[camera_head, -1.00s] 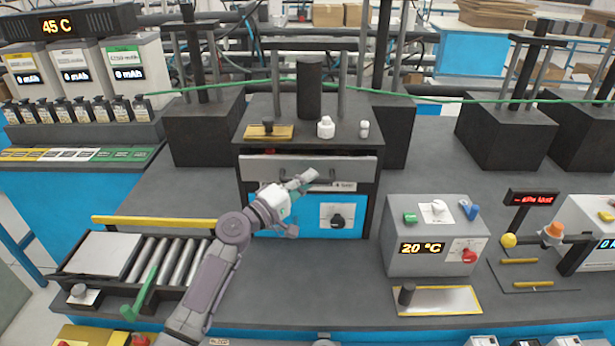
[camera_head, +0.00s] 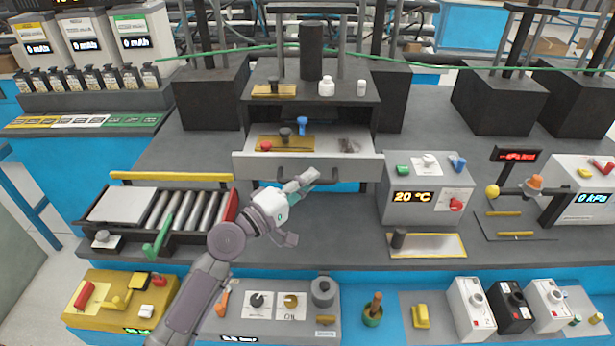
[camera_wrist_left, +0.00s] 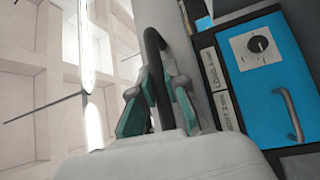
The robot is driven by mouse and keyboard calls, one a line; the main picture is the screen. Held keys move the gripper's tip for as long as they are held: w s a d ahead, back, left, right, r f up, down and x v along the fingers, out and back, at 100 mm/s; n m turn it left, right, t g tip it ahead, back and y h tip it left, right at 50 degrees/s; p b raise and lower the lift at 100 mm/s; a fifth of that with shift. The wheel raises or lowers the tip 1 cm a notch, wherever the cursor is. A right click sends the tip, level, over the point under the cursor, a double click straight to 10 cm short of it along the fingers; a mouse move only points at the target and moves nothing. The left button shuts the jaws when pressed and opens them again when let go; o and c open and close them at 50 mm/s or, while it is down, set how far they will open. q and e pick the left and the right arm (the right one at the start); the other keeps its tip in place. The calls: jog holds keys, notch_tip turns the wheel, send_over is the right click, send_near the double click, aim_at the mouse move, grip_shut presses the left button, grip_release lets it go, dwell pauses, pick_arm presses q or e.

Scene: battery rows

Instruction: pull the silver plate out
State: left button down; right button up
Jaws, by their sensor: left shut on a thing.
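The silver plate (camera_head: 352,169) is the front of a drawer in the dark press unit, and it stands pulled out towards me. In the open drawer lie a brass plate (camera_head: 272,143) with a red and a dark knob, and a blue piece (camera_head: 302,125). My left gripper (camera_head: 308,177) is at the plate's front. In the left wrist view, my left gripper (camera_wrist_left: 155,92) is shut around a dark curved handle (camera_wrist_left: 152,50). My right gripper is not in view.
A roller conveyor (camera_head: 180,208) stands at the left, and a grey 20 °C box (camera_head: 427,200) is close to the drawer's right. A brass plate and white bottles (camera_head: 326,86) stand on the unit's top. Several devices line the front edge.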

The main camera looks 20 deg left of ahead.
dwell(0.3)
pick_arm(q)
jog(key=c, duration=1.2)
grip_release()
jog(key=v, duration=1.2)
